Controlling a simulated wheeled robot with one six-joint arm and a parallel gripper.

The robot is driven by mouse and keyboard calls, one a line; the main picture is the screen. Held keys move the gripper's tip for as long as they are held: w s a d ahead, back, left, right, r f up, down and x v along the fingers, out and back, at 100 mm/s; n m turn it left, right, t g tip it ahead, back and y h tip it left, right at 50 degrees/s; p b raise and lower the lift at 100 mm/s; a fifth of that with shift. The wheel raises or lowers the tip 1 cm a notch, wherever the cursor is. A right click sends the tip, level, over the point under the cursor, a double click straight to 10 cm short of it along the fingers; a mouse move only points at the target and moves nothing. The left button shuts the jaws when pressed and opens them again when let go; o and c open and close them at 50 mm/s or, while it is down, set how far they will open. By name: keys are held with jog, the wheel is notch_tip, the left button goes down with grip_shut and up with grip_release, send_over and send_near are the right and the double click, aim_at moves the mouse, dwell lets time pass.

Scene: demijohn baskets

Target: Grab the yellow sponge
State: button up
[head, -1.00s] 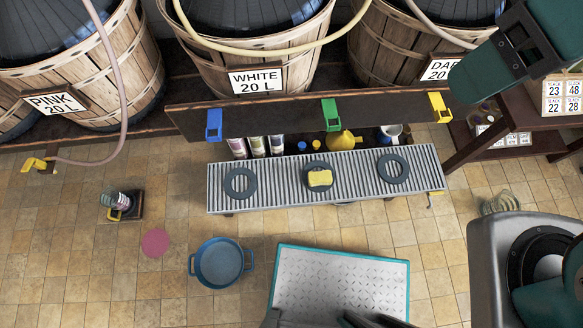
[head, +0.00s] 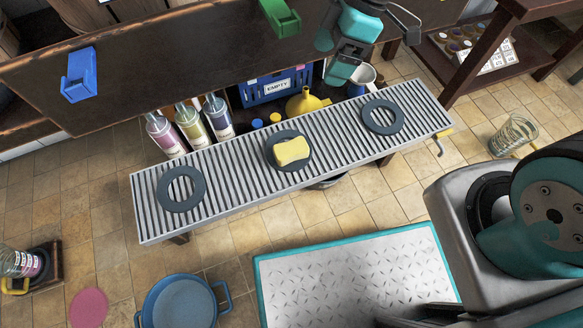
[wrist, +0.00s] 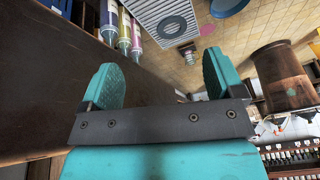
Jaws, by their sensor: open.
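The yellow sponge (head: 291,151) lies on the middle dark ring (head: 273,149) on the slatted metal bench (head: 225,170) in the head view. Nothing covers it there. My gripper shows in the wrist view (wrist: 160,82) with its two teal fingers spread apart and nothing between them. The sponge cannot be made out in the wrist view. In the head view part of my arm hangs at the top right, above and behind the bench, well apart from the sponge; the fingertips are not clear there.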

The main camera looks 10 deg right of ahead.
notch_tip(320, 180, down, 18)
jog(key=w+n+b, duration=0.3)
jog(key=b, duration=1.2)
send_near(293, 147)
jog(key=x, duration=0.3)
jog(key=d+x, duration=0.1)
jog(key=x, duration=0.1)
jog(key=shift+s+a+f, duration=0.1)
jog(key=shift+f, duration=0.15)
jog(key=b+x, duration=0.2)
jog(key=x, duration=0.1)
jog(key=a+b+x, duration=0.1)
jog(key=b+x, duration=0.2)
jog(key=shift+r, duration=0.2)
jog(key=c, duration=1)
notch_tip(293, 147, up, 10)
jog(key=p, duration=0.6)
jog(key=shift+p, duration=0.4)
